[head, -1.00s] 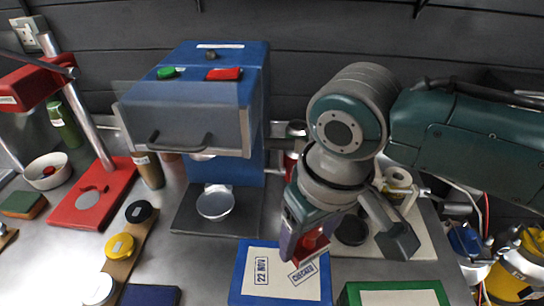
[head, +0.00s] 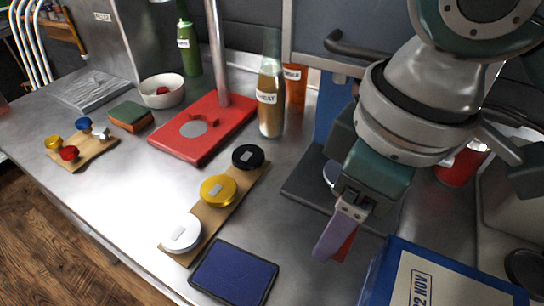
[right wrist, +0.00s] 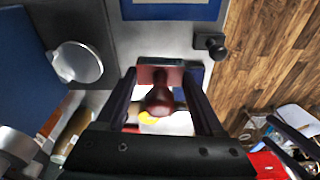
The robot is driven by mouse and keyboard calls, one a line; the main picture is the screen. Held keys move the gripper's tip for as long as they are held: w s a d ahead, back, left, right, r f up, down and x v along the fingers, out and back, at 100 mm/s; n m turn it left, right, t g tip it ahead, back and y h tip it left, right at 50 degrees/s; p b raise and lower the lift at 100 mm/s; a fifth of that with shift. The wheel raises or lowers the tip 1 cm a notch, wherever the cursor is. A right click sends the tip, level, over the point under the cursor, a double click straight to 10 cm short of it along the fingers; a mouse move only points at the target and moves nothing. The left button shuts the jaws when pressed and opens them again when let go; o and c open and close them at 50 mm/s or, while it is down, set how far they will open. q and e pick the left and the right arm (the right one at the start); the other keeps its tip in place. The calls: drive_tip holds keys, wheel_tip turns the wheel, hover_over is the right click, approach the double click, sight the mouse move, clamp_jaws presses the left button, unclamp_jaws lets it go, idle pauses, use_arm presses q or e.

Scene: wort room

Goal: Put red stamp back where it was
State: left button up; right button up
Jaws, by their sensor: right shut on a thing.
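My right gripper (head: 340,228) is shut on the red stamp (head: 345,246), held above the metal bench left of the blue-edged card (head: 385,265). In the head view a finger hides most of the stamp. In the right wrist view the stamp's dark red handle (right wrist: 160,98) sits between the two fingers, above its reddish block (right wrist: 150,74). The card shows a "22 NOV" mark. A dark blue pad (head: 235,272) lies on the bench to the gripper's left. My left gripper is not in view.
A wooden strip (head: 212,222) bears black, yellow and white round lids. Behind are a red press base (head: 170,140), a labelled bottle (head: 270,105) and a white bowl (head: 155,98). A small board (head: 92,158) with coloured knobs stands far left. Bare bench lies between.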

hover_over(317, 272)
drive_tip(key=shift+n, duration=0.3)
drive_tip(key=f, duration=0.3)
drive_tip(key=f+b, duration=0.1)
drive_tip(key=f, duration=0.1)
drive_tip(key=shift+s+d+f, duration=0.2)
drive_tip(key=shift+f, duration=0.2)
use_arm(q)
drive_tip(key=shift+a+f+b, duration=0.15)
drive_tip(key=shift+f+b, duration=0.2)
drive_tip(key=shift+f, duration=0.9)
use_arm(e)
drive_tip(key=shift+f, duration=2.25)
drive_tip(key=shift+f, duration=0.15)
drive_tip(key=o, duration=1.1)
drive_tip(key=shift+c, duration=0.2)
drive_tip(key=r, duration=0.3)
drive_tip(key=r+p, duration=0.1)
drive_tip(key=r, duration=0.3)
drive_tip(key=d+r+p, duration=0.1)
drive_tip(key=r, duration=0.3)
drive_tip(key=shift+s, duration=0.3)
drive_tip(key=shift+s+d+r+p, duration=0.1)
drive_tip(key=shift+r+p, duration=0.2)
drive_tip(key=shift+r, duration=0.35)
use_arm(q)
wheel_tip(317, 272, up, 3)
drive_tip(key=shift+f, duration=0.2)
